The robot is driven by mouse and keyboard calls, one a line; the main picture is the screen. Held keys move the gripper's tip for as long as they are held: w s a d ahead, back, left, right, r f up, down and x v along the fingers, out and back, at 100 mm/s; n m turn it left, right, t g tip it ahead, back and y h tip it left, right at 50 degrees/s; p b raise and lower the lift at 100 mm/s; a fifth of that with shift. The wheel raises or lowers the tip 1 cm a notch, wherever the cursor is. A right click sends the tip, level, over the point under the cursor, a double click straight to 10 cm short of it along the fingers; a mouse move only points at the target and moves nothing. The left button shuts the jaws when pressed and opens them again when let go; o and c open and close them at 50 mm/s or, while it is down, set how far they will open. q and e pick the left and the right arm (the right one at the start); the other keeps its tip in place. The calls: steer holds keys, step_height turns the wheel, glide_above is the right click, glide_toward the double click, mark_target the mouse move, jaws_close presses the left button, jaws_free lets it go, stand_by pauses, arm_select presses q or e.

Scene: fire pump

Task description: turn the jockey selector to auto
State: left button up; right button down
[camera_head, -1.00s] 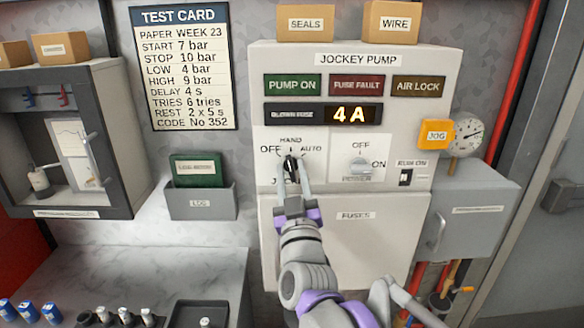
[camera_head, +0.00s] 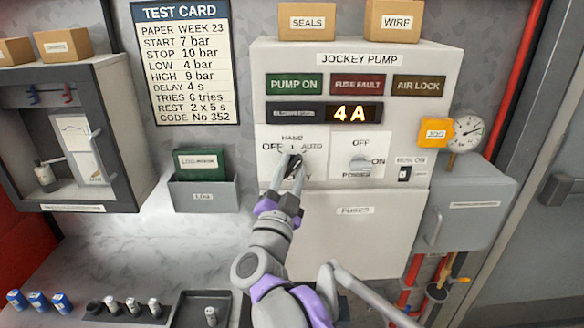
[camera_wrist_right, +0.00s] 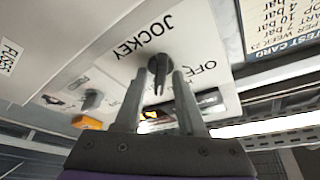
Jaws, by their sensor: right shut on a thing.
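The jockey selector (camera_head: 295,165) is a dark knob on a white plate of the JOCKEY PUMP panel (camera_head: 357,85), with OFF at its left, HAND above and AUTO at its upper right. My right gripper (camera_head: 290,160) reaches up to it from below and is shut on it, one finger on each side. In the right wrist view the dark knob (camera_wrist_right: 158,88) shows between the two fingers. The fingers partly cover it, so I cannot tell exactly which mark it points at. My left gripper is not in view.
The power switch (camera_head: 361,163) is just right of the selector. A yellow JOG box (camera_head: 436,132) and a gauge (camera_head: 463,133) are at the panel's right edge. A LOG holder (camera_head: 204,195) hangs at left. The amber display (camera_head: 354,114) reads 4A.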

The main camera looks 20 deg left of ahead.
steer(key=shift+m+h, duration=0.6)
steer(key=shift+m, duration=0.7)
steer(key=shift+g, duration=0.3)
steer(key=c, duration=0.9)
jaws_free()
steer(key=shift+o, duration=0.2)
steer(key=b+v, duration=0.1)
steer(key=v, duration=1)
steer(key=shift+w+r, duration=0.1)
steer(key=shift+w, duration=0.1)
